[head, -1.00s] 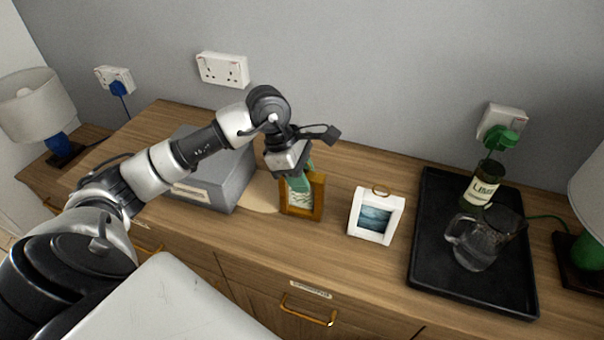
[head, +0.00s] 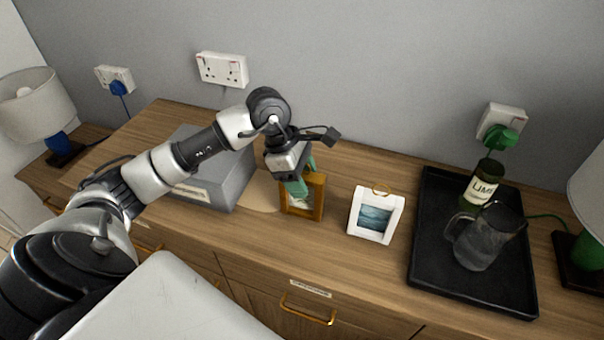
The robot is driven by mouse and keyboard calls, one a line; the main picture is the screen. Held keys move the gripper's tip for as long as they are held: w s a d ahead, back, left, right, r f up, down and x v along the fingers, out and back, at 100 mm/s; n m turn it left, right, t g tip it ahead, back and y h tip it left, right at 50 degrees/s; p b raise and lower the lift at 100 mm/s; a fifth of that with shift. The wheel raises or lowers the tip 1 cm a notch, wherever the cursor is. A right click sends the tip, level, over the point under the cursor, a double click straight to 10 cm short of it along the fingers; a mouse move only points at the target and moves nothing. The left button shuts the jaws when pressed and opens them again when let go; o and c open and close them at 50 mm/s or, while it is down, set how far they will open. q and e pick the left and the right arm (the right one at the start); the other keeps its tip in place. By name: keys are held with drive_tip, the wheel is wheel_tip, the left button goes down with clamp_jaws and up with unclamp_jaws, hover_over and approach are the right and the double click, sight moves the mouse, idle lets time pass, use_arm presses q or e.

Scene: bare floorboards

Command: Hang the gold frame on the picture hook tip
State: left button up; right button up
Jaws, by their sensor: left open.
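The gold frame (head: 320,200) stands on the wooden sideboard, a little left of the white frame. My left gripper (head: 304,178) is open, with green fingers at the frame's upper part. One finger is in front of the picture and covers part of it; the other shows behind the top edge. I cannot tell whether the fingers touch the frame. No picture hook can be made out on the grey wall. My right gripper is out of view.
A white frame (head: 376,214) with a ring on top stands to the right. A black tray (head: 424,255) holds a green bottle (head: 482,183) and a glass jug (head: 478,243). A grey box (head: 229,185) stands left, behind my arm. Sockets are on the wall.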

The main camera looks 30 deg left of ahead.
use_arm(q)
drive_tip(key=b+v, duration=0.1)
drive_tip(key=v, duration=0.4)
drive_tip(key=shift+a+r+b, duration=0.15)
drive_tip(key=shift+a+b, duration=0.2)
drive_tip(key=shift+a, duration=0.1)
drive_tip(key=v, duration=0.5)
drive_tip(key=shift+r, duration=0.2)
